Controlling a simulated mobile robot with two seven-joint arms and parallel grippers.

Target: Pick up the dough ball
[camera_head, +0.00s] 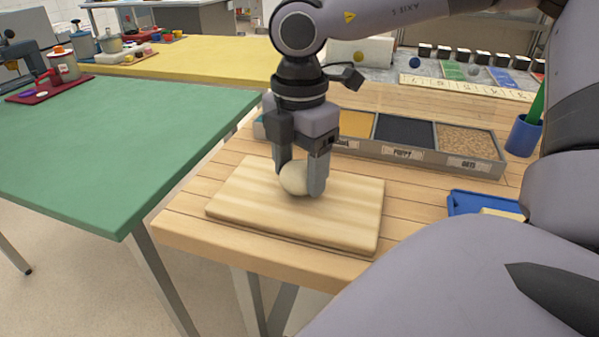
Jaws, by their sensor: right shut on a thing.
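The pale dough ball (294,178) is at the middle of the light wooden board (240,213). My right gripper (300,182) points straight down over the board and is shut on the dough ball, with a finger on either side of it. The ball is low, at or very close to the board's surface; I cannot tell whether it touches. The fingers and the gripper body hide part of the ball. My left gripper is not in view.
Behind the board is a divided tray (433,157) with seed toppings, labelled poppy and oats. A blue cup (523,136) and a blue tray (467,203) stand at the right. A green table (120,150) is at the left, separated by a gap.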

